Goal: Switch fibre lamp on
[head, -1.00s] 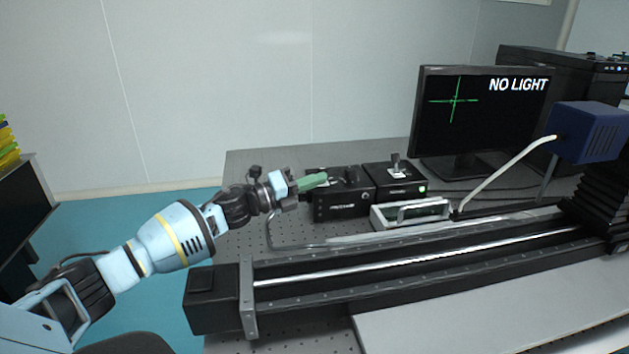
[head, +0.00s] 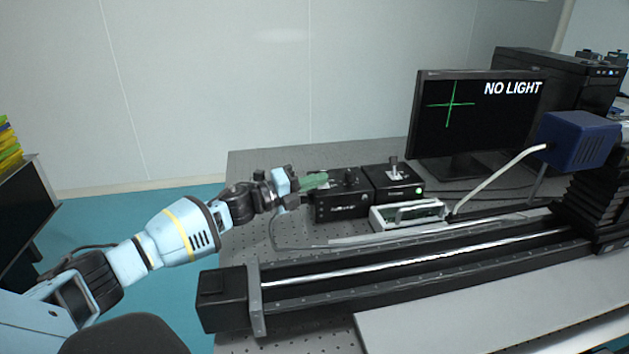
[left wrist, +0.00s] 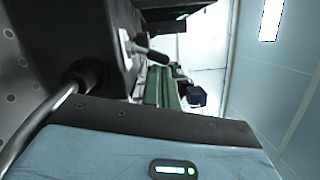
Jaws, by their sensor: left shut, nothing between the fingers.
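Two black boxes stand side by side on the optical table (head: 262,165); I cannot tell which is the fibre lamp. The left black box (head: 342,208) has light lettering on its front, and its top is partly hidden by my gripper. The right black box (head: 395,184) has a small upright lever (head: 394,165) on top and a green light in front. My left gripper (head: 322,179), with green fingers, is shut and empty at the left box's upper left. In the left wrist view, the shut fingers (left wrist: 163,88) are beside a metal lever (left wrist: 145,50) on a dark box. My right gripper is not in view.
A monitor (head: 470,115) reads "NO LIGHT" with a green cross. A long black rail (head: 420,270) crosses the front. A white tube (head: 497,180) runs down from a blue box (head: 578,140).

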